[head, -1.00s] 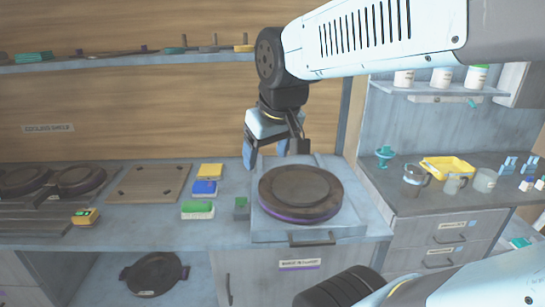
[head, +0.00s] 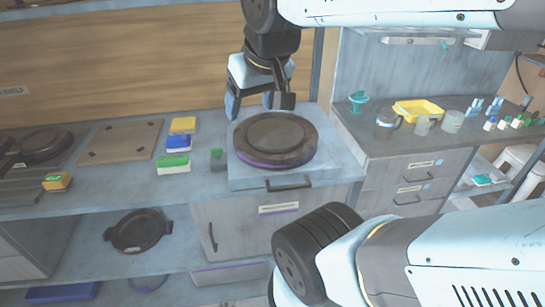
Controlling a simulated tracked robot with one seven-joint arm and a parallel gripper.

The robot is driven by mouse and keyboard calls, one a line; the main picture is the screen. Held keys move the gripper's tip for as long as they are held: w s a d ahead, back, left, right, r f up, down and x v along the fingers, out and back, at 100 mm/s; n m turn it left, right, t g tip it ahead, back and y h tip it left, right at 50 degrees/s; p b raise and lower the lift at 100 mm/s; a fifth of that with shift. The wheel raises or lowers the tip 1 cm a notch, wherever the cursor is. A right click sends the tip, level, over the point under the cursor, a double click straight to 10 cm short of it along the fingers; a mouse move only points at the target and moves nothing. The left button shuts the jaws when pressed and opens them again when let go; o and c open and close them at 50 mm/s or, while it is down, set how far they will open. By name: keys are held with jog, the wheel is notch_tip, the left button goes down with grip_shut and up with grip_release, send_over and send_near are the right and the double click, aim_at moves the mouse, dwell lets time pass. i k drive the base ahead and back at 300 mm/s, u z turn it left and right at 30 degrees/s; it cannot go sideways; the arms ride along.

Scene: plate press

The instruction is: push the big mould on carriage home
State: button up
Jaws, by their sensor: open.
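The big mould (head: 276,138) is a dark brown round disc with a purple lower rim. It lies flat on the carriage (head: 243,176), a pale blue-grey slab with a dark bar handle (head: 288,184) on its front. My gripper (head: 258,108) hangs above the back left part of the mould, pointing down, its fingers apart and empty. One finger is at the mould's left back and another dark one is above its back edge. I cannot tell whether either touches the mould.
Yellow, blue and green blocks (head: 177,143) stand left of the carriage, with a small dark green block (head: 218,160) beside it. A wooden board (head: 121,142) lies further left. A yellow tray (head: 418,111) and cups stand on the right counter. A dark round pan (head: 138,230) sits on the lower shelf.

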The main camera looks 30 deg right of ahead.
aim_at(267, 149)
jog(key=z, duration=1.45)
jog(key=k, duration=1.75)
jog(key=u, duration=0.65)
jog(key=i, duration=1)
